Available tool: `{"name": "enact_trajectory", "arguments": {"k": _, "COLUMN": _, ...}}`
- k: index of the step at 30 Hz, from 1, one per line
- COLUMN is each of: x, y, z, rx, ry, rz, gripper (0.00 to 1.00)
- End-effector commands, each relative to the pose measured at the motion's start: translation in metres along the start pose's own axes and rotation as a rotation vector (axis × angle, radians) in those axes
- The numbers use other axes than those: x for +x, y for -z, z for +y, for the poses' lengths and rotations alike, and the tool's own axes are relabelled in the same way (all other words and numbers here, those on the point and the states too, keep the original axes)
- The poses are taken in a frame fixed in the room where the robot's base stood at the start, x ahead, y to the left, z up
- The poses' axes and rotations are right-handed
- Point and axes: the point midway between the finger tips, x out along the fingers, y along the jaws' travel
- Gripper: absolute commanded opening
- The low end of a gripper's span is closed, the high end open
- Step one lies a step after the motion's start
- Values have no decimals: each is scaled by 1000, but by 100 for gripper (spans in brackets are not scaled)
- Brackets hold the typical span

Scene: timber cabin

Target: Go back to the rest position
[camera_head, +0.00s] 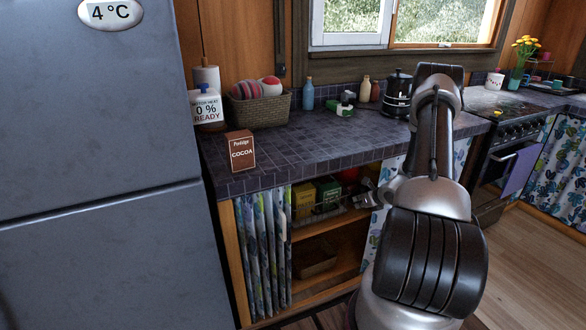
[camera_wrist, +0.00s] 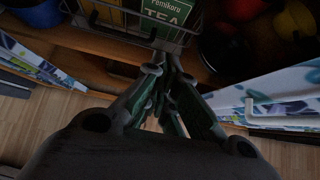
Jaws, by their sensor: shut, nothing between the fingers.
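My gripper (camera_wrist: 168,75) shows in the wrist view with its fingers together and nothing between them. It is in front of the open cabinet, close to a wire basket (camera_wrist: 140,32) that holds a green tea box (camera_wrist: 168,12).
The open cabinet (camera_head: 243,262) has boxes on its upper shelf and curtains at its sides. A cocoa box (camera_head: 241,151) stands on the tiled counter (camera_head: 310,148) near its front edge. A fridge (camera_head: 95,150) is at left, a stove (camera_head: 510,130) at right. Wooden floor (camera_head: 535,255) is clear at right.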

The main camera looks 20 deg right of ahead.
Motion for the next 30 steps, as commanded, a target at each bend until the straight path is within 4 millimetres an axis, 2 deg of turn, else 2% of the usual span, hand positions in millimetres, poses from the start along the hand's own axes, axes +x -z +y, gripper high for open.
{"name": "enact_trajectory", "arguments": {"k": 4, "x": 0, "y": 0, "z": 0, "rx": -16, "ry": -1, "rz": -2, "gripper": 0}}
{"name": "enact_trajectory", "arguments": {"k": 6, "x": -2, "y": 0, "z": 7, "rx": -80, "ry": -31, "rz": -9, "gripper": 0}}
{"name": "enact_trajectory", "arguments": {"k": 8, "x": -6, "y": 10, "z": 21, "rx": -148, "ry": -82, "rz": -2, "gripper": 0}}
{"name": "enact_trajectory", "arguments": {"k": 11, "x": -21, "y": 34, "z": 52, "rx": -265, "ry": -193, "rz": 19, "gripper": 0}}
{"name": "enact_trajectory", "arguments": {"k": 14, "x": -53, "y": 43, "z": 82, "rx": -432, "ry": -324, "rz": 22, "gripper": 0}}
{"name": "enact_trajectory", "arguments": {"k": 20, "x": -139, "y": 22, "z": 136, "rx": -839, "ry": -580, "rz": -9, "gripper": 0}}
{"name": "enact_trajectory", "arguments": {"k": 24, "x": -208, "y": 1, "z": 167, "rx": -1155, "ry": -750, "rz": -31, "gripper": 0}}
{"name": "enact_trajectory", "arguments": {"k": 30, "x": -316, "y": -24, "z": 200, "rx": -1650, "ry": -975, "rz": -35, "gripper": 0}}
